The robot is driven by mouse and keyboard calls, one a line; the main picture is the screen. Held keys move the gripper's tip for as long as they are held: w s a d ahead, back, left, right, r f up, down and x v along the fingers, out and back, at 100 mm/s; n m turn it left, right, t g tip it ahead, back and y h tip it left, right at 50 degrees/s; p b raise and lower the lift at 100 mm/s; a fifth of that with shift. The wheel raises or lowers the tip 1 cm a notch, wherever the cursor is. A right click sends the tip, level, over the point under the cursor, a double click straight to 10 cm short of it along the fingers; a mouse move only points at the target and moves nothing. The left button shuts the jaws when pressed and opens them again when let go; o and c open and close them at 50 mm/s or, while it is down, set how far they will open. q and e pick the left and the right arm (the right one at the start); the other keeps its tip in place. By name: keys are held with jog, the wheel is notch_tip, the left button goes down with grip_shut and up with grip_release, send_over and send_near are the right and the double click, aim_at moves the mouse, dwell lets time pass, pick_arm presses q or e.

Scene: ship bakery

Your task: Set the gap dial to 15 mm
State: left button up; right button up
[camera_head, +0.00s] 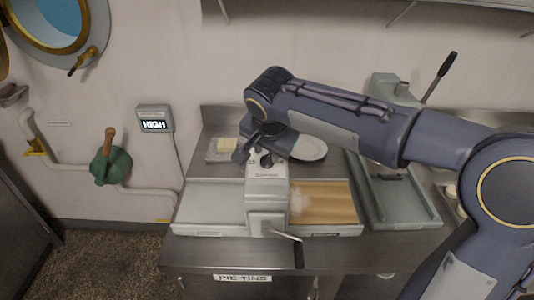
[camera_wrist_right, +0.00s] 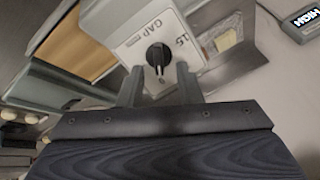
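The gap dial is a black round knob on the pale top housing of the dough sheeter (camera_head: 267,190). In the right wrist view the dial (camera_wrist_right: 158,56) shows close up, with "GAP" and "15" printed beside it and what looks like a "0" at its lower edge. Which mark the knob points to is too small to tell for sure. My right gripper (camera_head: 254,149) is over the housing. In the wrist view its two fingers (camera_wrist_right: 160,72) are apart, one to each side of the dial, with nothing held; contact is not visible. My left gripper is out of view.
The sheeter has a pale bed (camera_head: 212,203) at left and a wooden-coloured bed (camera_head: 328,203) at right. Behind it are a tray with a yellow block (camera_head: 227,144) and a white plate (camera_head: 310,149). A grey machine with a lever (camera_head: 404,203) stands right. A wall display (camera_head: 155,124) reads "HIGH".

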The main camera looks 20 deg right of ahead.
aim_at(268, 162)
jog(key=shift+x, duration=1.5)
grip_shut()
